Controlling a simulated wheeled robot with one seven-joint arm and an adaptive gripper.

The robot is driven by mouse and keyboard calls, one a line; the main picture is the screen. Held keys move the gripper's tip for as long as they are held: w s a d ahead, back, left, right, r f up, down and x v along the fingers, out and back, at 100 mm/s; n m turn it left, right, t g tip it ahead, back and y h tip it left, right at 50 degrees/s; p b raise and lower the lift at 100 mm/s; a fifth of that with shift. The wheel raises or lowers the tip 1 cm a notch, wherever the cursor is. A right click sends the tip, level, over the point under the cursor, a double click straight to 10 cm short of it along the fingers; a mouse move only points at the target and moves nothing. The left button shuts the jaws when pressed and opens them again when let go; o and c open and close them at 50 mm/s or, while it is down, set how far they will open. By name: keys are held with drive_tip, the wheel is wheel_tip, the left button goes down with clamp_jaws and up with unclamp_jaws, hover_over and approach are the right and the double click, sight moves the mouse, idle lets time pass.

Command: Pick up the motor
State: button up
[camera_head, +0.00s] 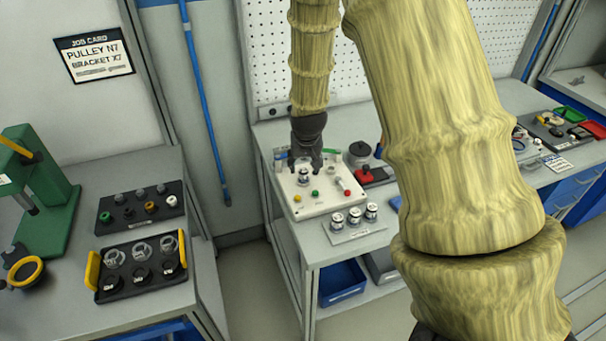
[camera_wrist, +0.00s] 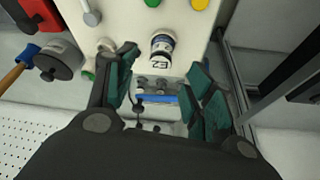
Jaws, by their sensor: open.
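A motor (camera_wrist: 161,48), a silver and dark cylinder with a white label reading "EZ" in the wrist view, stands on a white box (camera_head: 335,200) with coloured buttons. It also shows in the head view (camera_head: 304,178), partly hidden by the gripper. My gripper (camera_wrist: 163,72) is open, its teal-padded fingers spread to either side of the motor's line. In the head view my gripper (camera_head: 306,160) points down directly at the motor. Whether the fingers touch it cannot be told. Three similar silver cylinders (camera_head: 354,216) stand on a grey plate in front of the box.
A dark round-lidded item (camera_head: 359,153) and a red block (camera_head: 372,175) sit right of the box. The left bench holds two black trays (camera_head: 142,266) and a green press (camera_head: 45,190). A blue bin (camera_head: 340,281) is under the middle bench. My arm hides part of the right side.

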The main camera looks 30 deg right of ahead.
sight(304, 170)
drive_tip(key=shift+x, duration=0.8)
drive_tip(key=shift+p+x, duration=1.25)
drive_tip(key=shift+x, duration=0.2)
drive_tip(key=shift+p+x, duration=0.35)
drive_tip(key=shift+x, duration=0.9)
drive_tip(key=shift+w, duration=0.15)
drive_tip(key=shift+r, duration=0.1)
drive_tip(key=c, duration=1.1)
